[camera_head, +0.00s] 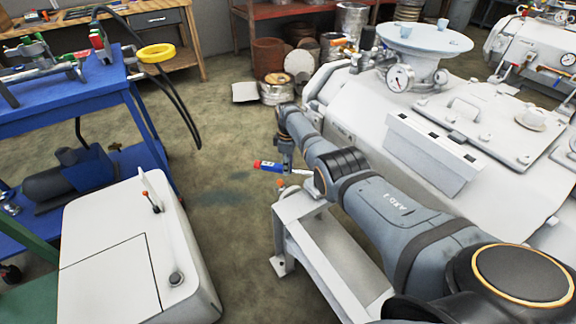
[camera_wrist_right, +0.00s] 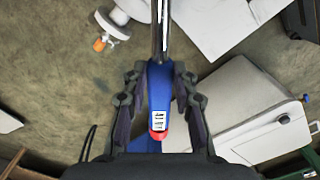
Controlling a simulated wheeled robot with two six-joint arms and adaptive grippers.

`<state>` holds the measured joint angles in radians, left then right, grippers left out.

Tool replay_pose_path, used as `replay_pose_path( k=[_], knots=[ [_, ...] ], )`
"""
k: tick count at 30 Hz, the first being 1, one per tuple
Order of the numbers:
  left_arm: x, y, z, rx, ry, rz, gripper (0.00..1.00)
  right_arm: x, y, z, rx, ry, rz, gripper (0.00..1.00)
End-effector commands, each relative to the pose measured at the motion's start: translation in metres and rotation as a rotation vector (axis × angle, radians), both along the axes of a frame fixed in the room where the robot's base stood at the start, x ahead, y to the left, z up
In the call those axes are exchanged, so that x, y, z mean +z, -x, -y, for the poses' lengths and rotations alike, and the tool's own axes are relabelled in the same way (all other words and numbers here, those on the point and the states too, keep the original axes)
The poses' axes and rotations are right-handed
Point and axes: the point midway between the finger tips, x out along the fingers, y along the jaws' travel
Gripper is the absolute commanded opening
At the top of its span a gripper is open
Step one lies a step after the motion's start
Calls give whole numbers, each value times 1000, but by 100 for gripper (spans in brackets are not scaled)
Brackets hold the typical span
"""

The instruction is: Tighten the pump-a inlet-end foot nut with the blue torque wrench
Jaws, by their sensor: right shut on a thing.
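My right gripper (camera_head: 284,157) is shut on the blue torque wrench (camera_head: 266,165) by its handle and holds it in the air beside the large white machine (camera_head: 340,100). The wrist view shows the blue handle (camera_wrist_right: 159,90) between the fingers, with a red end cap and a white label. The metal shaft runs up out of that view, so the wrench head is hidden there. A foot nut cannot be made out in either view, and no label shows which machine is pump-a. My left gripper is not in view.
A white leg frame (camera_head: 300,222) stands just below the wrench. A white cabinet (camera_head: 130,250) with a small lever is at the lower left. A blue cart (camera_head: 90,95) with tools stands at the left. Bare floor (camera_head: 215,175) lies between cabinet and machine.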

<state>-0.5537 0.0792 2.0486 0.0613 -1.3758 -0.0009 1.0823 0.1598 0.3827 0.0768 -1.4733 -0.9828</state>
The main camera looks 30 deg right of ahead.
Motion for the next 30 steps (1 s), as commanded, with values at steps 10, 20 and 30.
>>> replay_pose_path(
  k=[10,20,30],
  knots=[
    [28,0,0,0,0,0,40,30,-2,1,0,2,5,0],
    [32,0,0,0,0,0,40,34,-2,1,0,2,5,0],
    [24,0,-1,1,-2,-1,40,34,-2,1,0,3,6,0]
  ],
)
